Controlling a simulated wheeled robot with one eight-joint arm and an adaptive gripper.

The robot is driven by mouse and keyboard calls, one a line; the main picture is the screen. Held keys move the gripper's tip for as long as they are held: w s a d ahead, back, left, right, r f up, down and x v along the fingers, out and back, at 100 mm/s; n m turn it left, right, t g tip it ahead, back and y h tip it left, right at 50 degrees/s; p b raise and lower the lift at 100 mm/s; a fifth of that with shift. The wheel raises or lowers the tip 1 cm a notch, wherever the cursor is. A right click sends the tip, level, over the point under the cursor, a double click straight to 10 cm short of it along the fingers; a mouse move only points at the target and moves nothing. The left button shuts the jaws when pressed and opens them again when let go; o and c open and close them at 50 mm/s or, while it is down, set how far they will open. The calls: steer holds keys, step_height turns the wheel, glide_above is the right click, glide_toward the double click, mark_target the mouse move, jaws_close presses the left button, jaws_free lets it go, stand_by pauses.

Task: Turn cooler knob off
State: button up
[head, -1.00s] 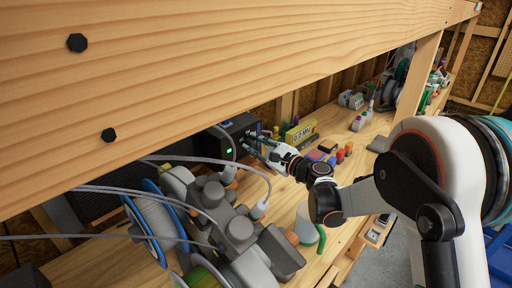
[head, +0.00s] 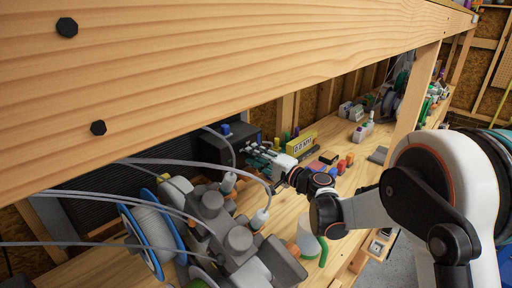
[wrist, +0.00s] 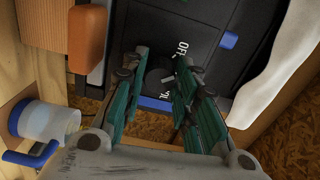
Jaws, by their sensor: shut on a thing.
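The cooler is a dark box (head: 212,148) at the back of the bench in the head view. Its black front panel (wrist: 205,45) fills the top of the wrist view, with white "OFF" lettering. A dark round knob (wrist: 159,76) sits on that panel, below the lettering. My gripper (wrist: 160,66) has its green-padded fingers on either side of the knob, shut on it. In the head view my gripper (head: 252,150) reaches the box's front; the knob is hidden there.
A wooden beam (head: 200,70) crosses above the bench. Grey machine parts and a spool (head: 152,230) crowd the near left. A yellow meter box (head: 302,144) and small coloured items stand right of the gripper. Clear tubes arch in front of the cooler.

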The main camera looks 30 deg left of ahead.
steer(key=shift+d+n, duration=0.15)
steer(key=shift+n, duration=2.15)
steer(key=o, duration=1.1)
steer(key=shift+c, duration=0.2)
steer(key=v, duration=1.2)
steer(key=shift+s+r, duration=0.15)
steer(key=shift+s, duration=0.05)
steer(key=shift+w+d, duration=0.1)
steer(key=shift+d, duration=0.05)
